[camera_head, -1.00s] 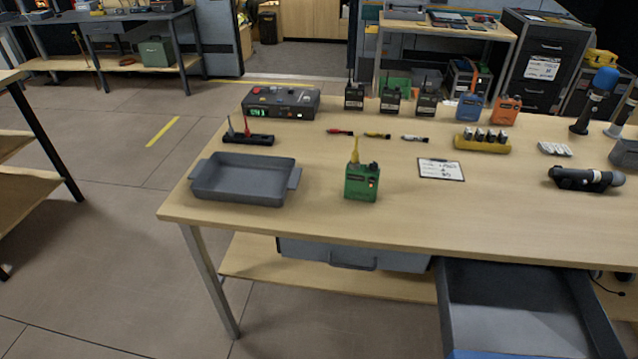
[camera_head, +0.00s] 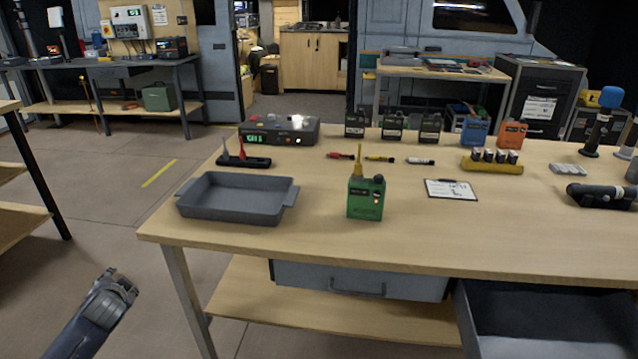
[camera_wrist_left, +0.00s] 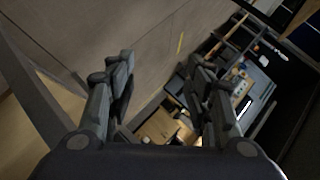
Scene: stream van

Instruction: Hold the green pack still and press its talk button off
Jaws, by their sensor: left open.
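The green pack (camera_head: 366,199) stands upright on the workbench (camera_head: 300,242), near its front edge. It has a yellow antenna, a dark knob on top and a small lit orange-red spot on its front, by the right side. My left gripper (camera_head: 122,282) is low at the left, off the bench's left end and well apart from the pack. In the left wrist view its two fingers (camera_wrist_left: 160,85) are spread with nothing between them. My right gripper is not in view.
A grey tray (camera_head: 237,215) sits left of the pack, and a clipboard (camera_head: 451,189) lies to its right. Behind are markers, a black device with a green display (camera_head: 279,132) and several radios. An open drawer (camera_head: 550,320) juts out at the lower right.

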